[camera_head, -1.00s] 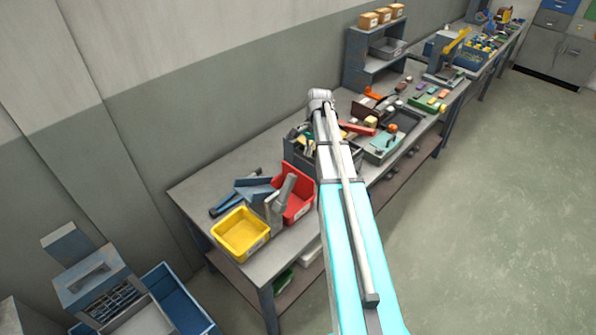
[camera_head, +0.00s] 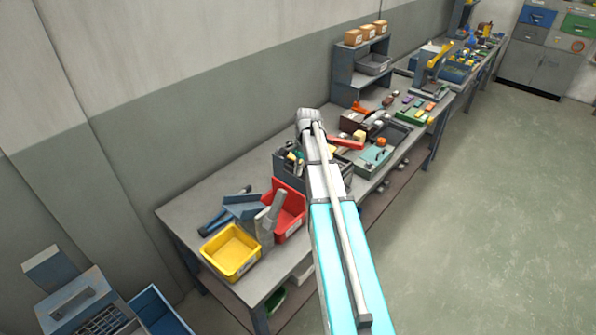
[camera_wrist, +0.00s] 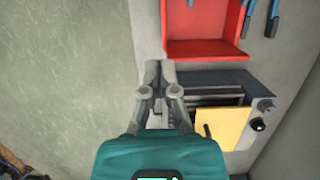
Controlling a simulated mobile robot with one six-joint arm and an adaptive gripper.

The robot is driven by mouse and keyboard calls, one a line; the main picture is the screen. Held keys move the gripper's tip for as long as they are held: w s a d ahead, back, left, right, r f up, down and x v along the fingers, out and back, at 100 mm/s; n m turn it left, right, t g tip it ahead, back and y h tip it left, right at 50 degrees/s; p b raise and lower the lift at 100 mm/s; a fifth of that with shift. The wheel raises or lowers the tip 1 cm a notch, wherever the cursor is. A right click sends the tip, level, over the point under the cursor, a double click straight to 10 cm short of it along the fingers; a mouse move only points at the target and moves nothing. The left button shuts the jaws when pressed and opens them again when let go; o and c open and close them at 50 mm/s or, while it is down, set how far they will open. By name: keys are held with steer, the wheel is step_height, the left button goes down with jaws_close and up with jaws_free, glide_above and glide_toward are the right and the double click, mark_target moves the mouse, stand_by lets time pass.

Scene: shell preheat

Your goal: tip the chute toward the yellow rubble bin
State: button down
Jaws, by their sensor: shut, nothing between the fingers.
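In the head view, a blue tilted plate (camera_head: 242,207), which looks like the chute, sits on the near end of the workbench behind two bins. The yellow rubble bin (camera_head: 231,252) stands at the bench's front left corner. A red bin (camera_head: 287,212) stands to its right. A grey upright piece (camera_head: 268,218) leans between the bins; I cannot tell if it belongs to the chute. In the wrist view, my gripper (camera_wrist: 160,72) is shut and empty. It is over a grey surface, left of a red open box (camera_wrist: 205,38) and a yellow panel (camera_wrist: 222,127). I cannot make out the chute there.
My arm crosses the head view over the bench. A tool caddy (camera_head: 290,170), a grey tray with a teal box (camera_head: 375,156) and a shelf (camera_head: 345,75) stand farther along. The floor (camera_head: 480,200) at right is clear.

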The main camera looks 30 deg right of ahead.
steer(key=shift+w+b+x, duration=0.35)
steer(key=shift+b+x, duration=3.25)
steer(key=shift+x, duration=0.45)
steer(key=shift+s+a+r+p, duration=0.5)
steer(key=shift+a+r+p, duration=0.1)
steer(key=shift+a, duration=0.2)
steer(key=shift+s+a+r+p, duration=0.45)
steer(key=shift+a+r+p, duration=0.15)
steer(key=shift+a, duration=0.15)
